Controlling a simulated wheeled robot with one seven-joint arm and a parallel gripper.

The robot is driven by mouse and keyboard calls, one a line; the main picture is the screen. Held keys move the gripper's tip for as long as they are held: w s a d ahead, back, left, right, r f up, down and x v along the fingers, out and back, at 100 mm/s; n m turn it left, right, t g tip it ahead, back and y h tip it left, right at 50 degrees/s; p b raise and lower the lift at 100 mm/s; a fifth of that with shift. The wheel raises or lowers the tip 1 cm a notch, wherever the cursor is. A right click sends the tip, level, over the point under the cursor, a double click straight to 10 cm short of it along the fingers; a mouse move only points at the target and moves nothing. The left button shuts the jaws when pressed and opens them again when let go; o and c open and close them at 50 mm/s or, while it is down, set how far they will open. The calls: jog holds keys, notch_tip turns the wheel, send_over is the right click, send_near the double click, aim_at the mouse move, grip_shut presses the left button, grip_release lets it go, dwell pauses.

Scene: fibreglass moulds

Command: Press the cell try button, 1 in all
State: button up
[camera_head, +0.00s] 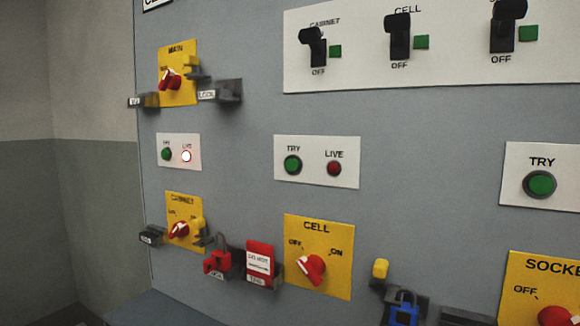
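A white plate (317,176) on the grey panel carries a green button marked TRY (292,164) and a dark red lamp marked LIVE (334,168). It sits directly above the yellow CELL plate (326,284). The LIVE lamp looks unlit. The red CELL knob (313,267) has its white mark on the left, on the OFF side. Nothing covers the button. My gripper is not in view.
A smaller TRY/LIVE plate (179,163) at left has a lit lamp (187,156). Another TRY button (540,184) is at right, above the SOCKET plate (553,270). A red padlock (217,263), red tag (259,262) and blue padlock (404,310) hang low. Black levers (398,37) protrude above.

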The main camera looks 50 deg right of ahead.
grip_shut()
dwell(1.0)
